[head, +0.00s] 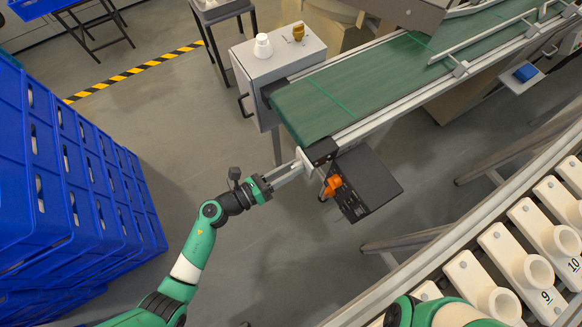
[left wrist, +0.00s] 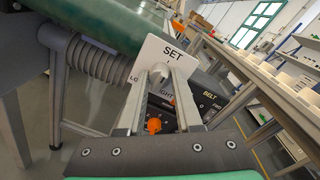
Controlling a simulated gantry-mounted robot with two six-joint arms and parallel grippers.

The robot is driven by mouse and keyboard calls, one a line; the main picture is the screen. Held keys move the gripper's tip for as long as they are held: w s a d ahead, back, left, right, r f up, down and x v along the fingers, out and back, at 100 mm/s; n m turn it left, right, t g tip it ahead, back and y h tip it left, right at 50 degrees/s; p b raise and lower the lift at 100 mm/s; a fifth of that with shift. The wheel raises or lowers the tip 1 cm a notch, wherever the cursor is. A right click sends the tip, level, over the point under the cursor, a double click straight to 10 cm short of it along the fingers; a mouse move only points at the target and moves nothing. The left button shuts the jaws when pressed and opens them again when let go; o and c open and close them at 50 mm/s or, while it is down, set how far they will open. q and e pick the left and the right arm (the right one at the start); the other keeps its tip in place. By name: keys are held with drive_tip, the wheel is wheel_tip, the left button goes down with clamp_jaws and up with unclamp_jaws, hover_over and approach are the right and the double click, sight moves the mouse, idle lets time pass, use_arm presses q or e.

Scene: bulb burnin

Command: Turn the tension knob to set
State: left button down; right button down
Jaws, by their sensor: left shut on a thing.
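The tension knob (left wrist: 160,73) is a small pale piece in front of a white plate (left wrist: 152,50) at the end of the conveyor. The plate reads SET at its top, with partly hidden lettering at lower left and right. My left gripper (head: 301,164) reaches the conveyor's near end, and its fingers are shut on the knob. The fingertips hide most of the knob, so I cannot tell which mark it points to. My right gripper is out of view.
The green conveyor belt (head: 345,92) runs to upper right. A dark control box (head: 368,184) with an orange knob (head: 332,186) sits just right of my left gripper. Blue crates (head: 60,170) stand at left. Several numbered white holders (head: 505,265) line the lower right.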

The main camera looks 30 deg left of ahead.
use_arm(q)
drive_tip(key=c, duration=0.6)
unclamp_jaws()
drive_tip(key=p+v, duration=0.3)
drive_tip(key=v, duration=0.8)
drive_tip(key=shift+s+a, duration=0.15)
drive_tip(key=shift+s, duration=0.15)
